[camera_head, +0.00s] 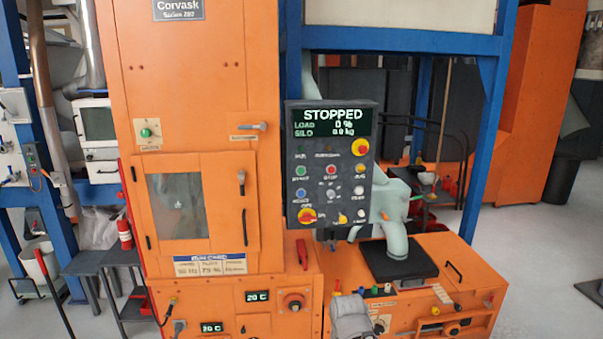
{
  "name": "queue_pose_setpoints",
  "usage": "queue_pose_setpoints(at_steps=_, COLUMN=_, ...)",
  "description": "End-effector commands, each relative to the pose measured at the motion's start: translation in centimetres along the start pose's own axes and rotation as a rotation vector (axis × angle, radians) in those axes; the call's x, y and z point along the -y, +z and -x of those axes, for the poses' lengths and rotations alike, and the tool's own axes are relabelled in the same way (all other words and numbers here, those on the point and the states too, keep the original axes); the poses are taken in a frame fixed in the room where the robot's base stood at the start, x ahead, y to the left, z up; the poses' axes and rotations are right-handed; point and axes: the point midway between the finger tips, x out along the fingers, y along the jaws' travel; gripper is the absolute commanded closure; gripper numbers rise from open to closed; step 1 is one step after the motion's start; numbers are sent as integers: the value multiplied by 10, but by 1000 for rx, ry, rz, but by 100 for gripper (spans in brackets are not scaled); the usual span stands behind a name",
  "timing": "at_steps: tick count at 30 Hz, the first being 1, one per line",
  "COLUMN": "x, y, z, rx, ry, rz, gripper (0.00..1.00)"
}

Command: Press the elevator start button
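The control panel (331,184) is a dark box on the orange machine, its face towards me. Its display (332,122) reads STOPPED, with LOAD 0 % and SILO 0.0 kg. The start button (301,171) is a small green round button at the panel's left, with a blurred label that looks like START. The red stop button (331,170) is to its right. Nothing covers the start button. I see no gripper fingers in this view, so where my gripper is relative to the panel does not show.
A red-and-yellow knob (360,147) is at the panel's upper right, another (307,215) at its lower left. A separate green button (146,133) is on the orange cabinet (200,90). A low orange housing (450,285) stands below right.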

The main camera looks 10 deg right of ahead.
Motion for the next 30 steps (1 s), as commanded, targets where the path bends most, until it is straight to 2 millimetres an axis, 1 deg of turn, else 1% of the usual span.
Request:
queue_pose_setpoints(at_steps=1, x=0, y=0, z=0, rx=0, ry=0, rz=0, gripper=82)
queue_pose_setpoints(at_steps=3, x=0, y=0, z=0, rx=0, ry=0, rz=0, gripper=95)
queue_pose_setpoints(at_steps=4, x=0, y=0, z=0, rx=0, ry=0, rz=0, gripper=100)
queue_pose_setpoints(at_steps=30, x=0, y=0, z=0, rx=0, ry=0, rz=0, gripper=100)
